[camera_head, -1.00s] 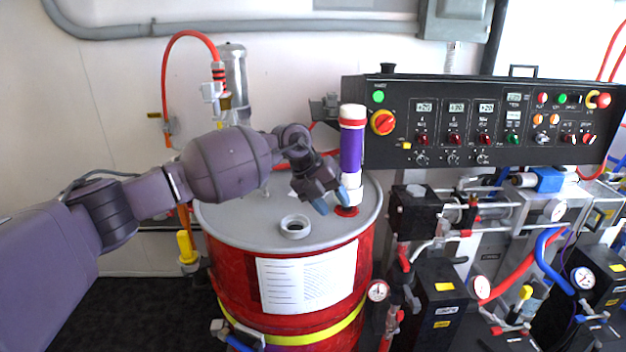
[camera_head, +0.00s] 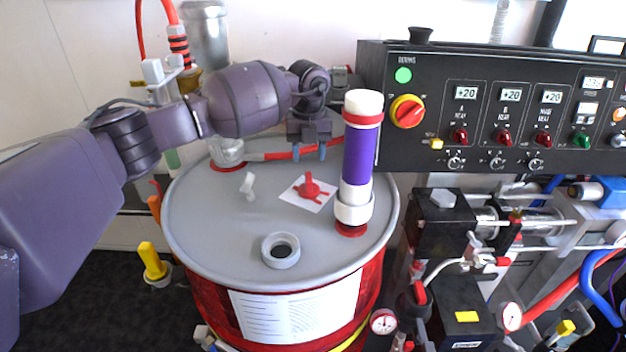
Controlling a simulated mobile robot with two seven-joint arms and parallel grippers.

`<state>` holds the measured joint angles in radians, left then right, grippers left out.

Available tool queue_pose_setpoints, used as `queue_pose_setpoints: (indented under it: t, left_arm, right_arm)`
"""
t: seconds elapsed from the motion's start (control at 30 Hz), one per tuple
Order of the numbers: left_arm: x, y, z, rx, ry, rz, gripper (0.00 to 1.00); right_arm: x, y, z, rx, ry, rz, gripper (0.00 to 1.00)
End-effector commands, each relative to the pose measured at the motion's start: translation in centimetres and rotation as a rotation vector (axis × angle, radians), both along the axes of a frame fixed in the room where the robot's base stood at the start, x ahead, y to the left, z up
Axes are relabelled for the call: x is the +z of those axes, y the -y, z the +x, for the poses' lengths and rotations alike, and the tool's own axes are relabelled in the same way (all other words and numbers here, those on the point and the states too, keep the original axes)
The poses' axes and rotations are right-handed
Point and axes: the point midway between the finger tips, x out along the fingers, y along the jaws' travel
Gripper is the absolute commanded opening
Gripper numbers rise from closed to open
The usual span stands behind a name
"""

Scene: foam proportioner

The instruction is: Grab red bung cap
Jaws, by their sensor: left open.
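The red bung cap (camera_head: 311,187) lies on a small white square (camera_head: 297,199) on the grey lid of the red drum (camera_head: 210,232). My left gripper (camera_head: 309,153) is open, fingers pointing down. In the picture it is just above and behind the cap, apart from it, and nothing shows between its fingers. My right gripper is not in view.
A purple and white cylinder (camera_head: 357,165) stands upright on the lid, right of the cap. A grey ring (camera_head: 281,250) sits at the lid's front. A small white fitting (camera_head: 248,186) is left of the cap. A black control panel (camera_head: 480,110) stands at right.

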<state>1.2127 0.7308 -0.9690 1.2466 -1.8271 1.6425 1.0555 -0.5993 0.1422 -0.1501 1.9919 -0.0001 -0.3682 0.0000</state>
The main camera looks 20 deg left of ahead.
Motion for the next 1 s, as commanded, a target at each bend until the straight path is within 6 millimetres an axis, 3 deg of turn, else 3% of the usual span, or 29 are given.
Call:
queue_pose_setpoints:
  t: [0.13, 0.4, 0.67, 0.93, 1.0]
  left_arm:
    - [-1.9, 0.0, 0.0, 0.000, -0.006, 0.001, 0.47]
    - [-3.8, 0.0, 0.0, 0.000, -0.004, 0.000, 0.47]
    - [-7.4, 0.0, 0.0, 0.000, -0.007, -0.001, 0.47]
    - [-7.3, 0.0, 0.0, 0.000, -0.001, 0.000, 0.47]
    - [-7.3, 0.0, 0.0, 0.000, -0.001, 0.000, 0.39]
  right_arm:
    - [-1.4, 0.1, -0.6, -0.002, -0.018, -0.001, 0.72]
    - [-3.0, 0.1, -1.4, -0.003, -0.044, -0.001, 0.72]
    - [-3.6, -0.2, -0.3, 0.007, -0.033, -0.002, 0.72]
    - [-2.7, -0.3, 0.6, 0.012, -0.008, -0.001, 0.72]
    - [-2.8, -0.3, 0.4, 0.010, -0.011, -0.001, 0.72]
